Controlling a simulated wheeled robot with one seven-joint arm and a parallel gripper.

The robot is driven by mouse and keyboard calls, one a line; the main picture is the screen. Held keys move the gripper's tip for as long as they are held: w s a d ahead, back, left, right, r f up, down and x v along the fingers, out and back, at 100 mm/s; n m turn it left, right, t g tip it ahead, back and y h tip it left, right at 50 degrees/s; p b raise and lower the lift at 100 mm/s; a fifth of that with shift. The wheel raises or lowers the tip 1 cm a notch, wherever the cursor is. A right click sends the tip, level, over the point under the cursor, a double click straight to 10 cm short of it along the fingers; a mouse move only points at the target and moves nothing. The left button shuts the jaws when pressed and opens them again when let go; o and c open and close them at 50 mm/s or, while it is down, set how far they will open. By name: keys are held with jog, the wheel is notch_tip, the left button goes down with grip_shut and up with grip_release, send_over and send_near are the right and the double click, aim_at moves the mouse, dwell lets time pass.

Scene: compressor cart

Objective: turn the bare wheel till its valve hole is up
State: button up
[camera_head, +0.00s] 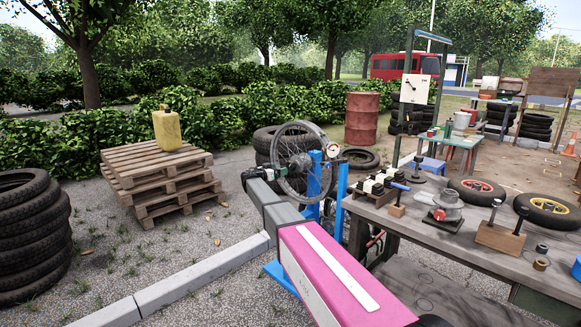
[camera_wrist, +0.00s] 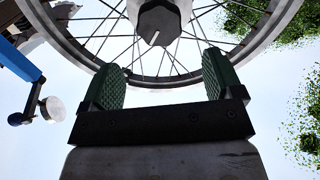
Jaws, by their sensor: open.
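The bare wheel (camera_head: 298,124) is a spoked rim without a tire, upright on a blue stand (camera_head: 314,176). In the wrist view its rim (camera_wrist: 160,81) curves across behind the two green fingers, with the dark hub (camera_wrist: 160,18) above. My gripper (camera_head: 268,173) is at the wheel's lower left side in the head view. In the wrist view my gripper (camera_wrist: 162,60) is open, its fingers wide apart with nothing held between them. I cannot tell whether a finger touches the rim or spokes. I cannot make out the valve hole in either view.
A round gauge (camera_head: 333,149) sits beside the wheel and also shows in the wrist view (camera_wrist: 53,108). The workbench (camera_head: 448,232) with tools stands close on the right. Stacked tires (camera_head: 266,143) are behind the wheel, and pallets (camera_head: 160,168) stand left.

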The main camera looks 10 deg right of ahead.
aim_at(289, 166)
jog(key=x, duration=0.9)
jog(key=shift+w+d, duration=0.1)
jog(key=shift+d, duration=0.05)
jog(key=shift+c, duration=0.4)
jog(key=c, duration=1.2)
jog(key=n, duration=0.3)
jog(key=shift+n, duration=0.3)
jog(key=shift+w+n, duration=0.1)
jog(key=shift+n, duration=1.6)
